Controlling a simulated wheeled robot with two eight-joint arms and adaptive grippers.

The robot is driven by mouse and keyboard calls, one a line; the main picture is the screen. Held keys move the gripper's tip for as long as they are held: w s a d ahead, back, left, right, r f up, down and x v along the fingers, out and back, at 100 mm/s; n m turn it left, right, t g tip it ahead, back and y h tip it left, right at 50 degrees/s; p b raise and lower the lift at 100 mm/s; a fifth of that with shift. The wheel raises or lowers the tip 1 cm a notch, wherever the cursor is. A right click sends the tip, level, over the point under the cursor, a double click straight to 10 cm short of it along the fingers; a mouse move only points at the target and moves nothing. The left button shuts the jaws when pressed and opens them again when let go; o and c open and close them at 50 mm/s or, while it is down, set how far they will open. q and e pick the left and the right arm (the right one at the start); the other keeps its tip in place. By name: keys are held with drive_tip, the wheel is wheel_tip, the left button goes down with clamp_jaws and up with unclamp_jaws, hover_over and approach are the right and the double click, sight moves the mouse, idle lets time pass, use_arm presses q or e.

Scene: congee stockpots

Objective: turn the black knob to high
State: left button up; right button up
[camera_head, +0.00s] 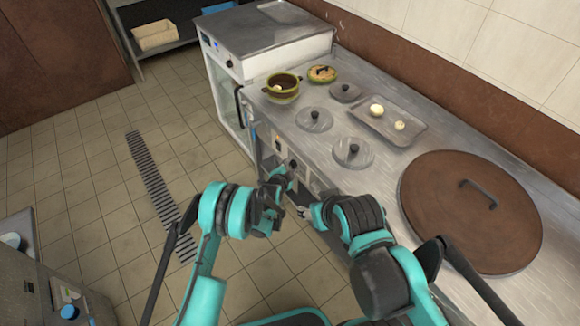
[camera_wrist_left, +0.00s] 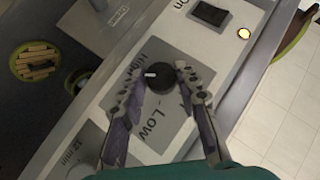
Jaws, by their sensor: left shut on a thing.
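The black knob (camera_wrist_left: 158,76) sits on a light control panel (camera_wrist_left: 120,95) in the left wrist view, between the two fingers of my left gripper (camera_wrist_left: 157,80), which is shut on it. A white mark on the knob faces left in that view. The word "Low" is printed below the knob and "High" to its upper left, partly covered. In the head view my left gripper (camera_head: 283,177) reaches the stove's front panel, and the knob is mostly hidden there. My right gripper (camera_head: 304,212) is near the counter front, apart from the knob; its opening is too small to judge.
A black switch (camera_wrist_left: 209,14) and a lit lamp (camera_wrist_left: 244,33) are on the panel. On the counter are a green pot (camera_head: 283,87), round lids (camera_head: 314,120), a tray (camera_head: 404,136) and a large brown lid (camera_head: 450,225).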

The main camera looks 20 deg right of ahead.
use_arm(q)
drive_tip(key=m+t, duration=0.2)
drive_tip(key=t, duration=0.1)
drive_tip(key=shift+s+f+m, duration=0.15)
drive_tip(key=shift+f+m, duration=0.15)
drive_tip(key=shift+t, duration=0.5)
drive_tip(key=o, duration=1.2)
drive_tip(key=shift+c, duration=0.2)
wheel_tip(320, 180, up, 9)
drive_tip(key=shift+a+r, duration=0.1)
drive_tip(key=shift+r, duration=0.45)
